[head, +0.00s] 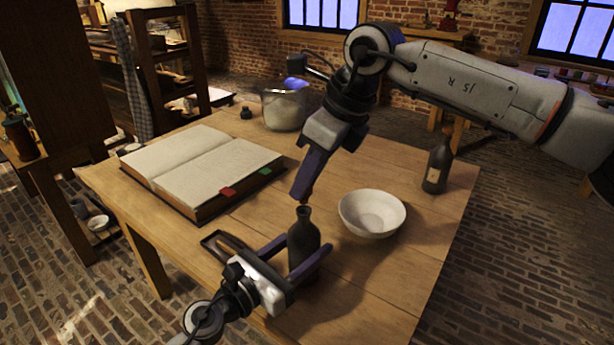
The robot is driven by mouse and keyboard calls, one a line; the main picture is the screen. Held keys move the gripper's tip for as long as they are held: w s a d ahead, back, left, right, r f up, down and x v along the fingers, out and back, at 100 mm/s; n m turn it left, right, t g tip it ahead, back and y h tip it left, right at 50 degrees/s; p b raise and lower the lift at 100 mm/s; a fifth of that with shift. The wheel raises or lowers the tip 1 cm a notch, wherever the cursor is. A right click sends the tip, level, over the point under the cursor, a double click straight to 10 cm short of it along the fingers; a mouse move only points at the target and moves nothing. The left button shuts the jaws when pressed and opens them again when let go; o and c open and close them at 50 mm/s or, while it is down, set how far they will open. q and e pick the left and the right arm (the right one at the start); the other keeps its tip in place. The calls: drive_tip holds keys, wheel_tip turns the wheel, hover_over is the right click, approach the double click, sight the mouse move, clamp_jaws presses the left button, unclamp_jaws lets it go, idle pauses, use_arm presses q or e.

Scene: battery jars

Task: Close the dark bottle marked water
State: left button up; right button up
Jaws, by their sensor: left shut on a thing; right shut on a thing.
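A dark bottle (303,237) stands upright near the table's front edge, its narrow mouth at the top. My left gripper (307,246) is shut around its body from the front left. No label is readable on it from here. My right gripper (303,188) points down just above the bottle's mouth and is shut on a small brownish thing, perhaps a cork, mostly hidden by the fingers. It looks slightly apart from the mouth, but I cannot tell surely. A second dark bottle (437,168) with a pale label stands at the table's right; its writing is unreadable.
A white bowl (372,213) sits just right of the held bottle. An open book (203,168) lies to the left, and a small dark tray (225,245) lies beside my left gripper. A glass jar (285,108) and a small dark inkwell (246,112) stand at the back.

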sight(310, 188)
drive_tip(key=shift+f, duration=0.9)
drive_tip(key=shift+f, duration=0.65)
drive_tip(key=o, duration=1.1)
drive_tip(key=shift+c, duration=0.2)
drive_tip(key=v, duration=1.2)
